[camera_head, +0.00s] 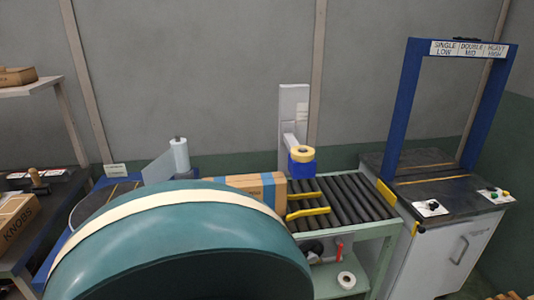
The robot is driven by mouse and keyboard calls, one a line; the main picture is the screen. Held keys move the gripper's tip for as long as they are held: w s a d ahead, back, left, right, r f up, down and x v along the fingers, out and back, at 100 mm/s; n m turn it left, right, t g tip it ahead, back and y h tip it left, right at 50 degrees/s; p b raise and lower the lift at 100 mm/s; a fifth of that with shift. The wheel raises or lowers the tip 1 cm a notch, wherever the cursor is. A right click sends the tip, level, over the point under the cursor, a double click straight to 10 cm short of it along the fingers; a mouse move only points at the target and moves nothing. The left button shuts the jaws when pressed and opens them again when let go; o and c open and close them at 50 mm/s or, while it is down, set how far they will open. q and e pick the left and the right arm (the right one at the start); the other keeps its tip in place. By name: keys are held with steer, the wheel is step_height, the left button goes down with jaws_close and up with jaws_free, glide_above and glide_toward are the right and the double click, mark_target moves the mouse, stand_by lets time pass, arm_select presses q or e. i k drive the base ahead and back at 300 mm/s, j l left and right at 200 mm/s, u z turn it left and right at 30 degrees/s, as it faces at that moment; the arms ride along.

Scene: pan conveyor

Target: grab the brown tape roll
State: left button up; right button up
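A tan-brown tape roll (302,153) lies flat on top of a blue roll (302,170), in front of a pale upright post (291,110) behind the roller conveyor (350,198). Its flat upper side and centre hole face up. What bears the two rolls is mostly hidden by them. Neither of my grippers is in view, so I cannot tell where they are relative to the roll.
A cardboard box (250,184) with blue straps sits at the conveyor's left end, beside two yellow guides (308,211). A white roll (346,280) lies on the shelf below. A blue frame (402,105) stands on the right bench. The lower left is blocked from view.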

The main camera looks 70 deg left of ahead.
mark_target(296, 156)
steer(key=u, duration=1.95)
steer(key=i+l+u, duration=0.2)
steer(key=l, duration=0.55)
steer(key=l+u, duration=0.25)
steer(key=l, duration=0.5)
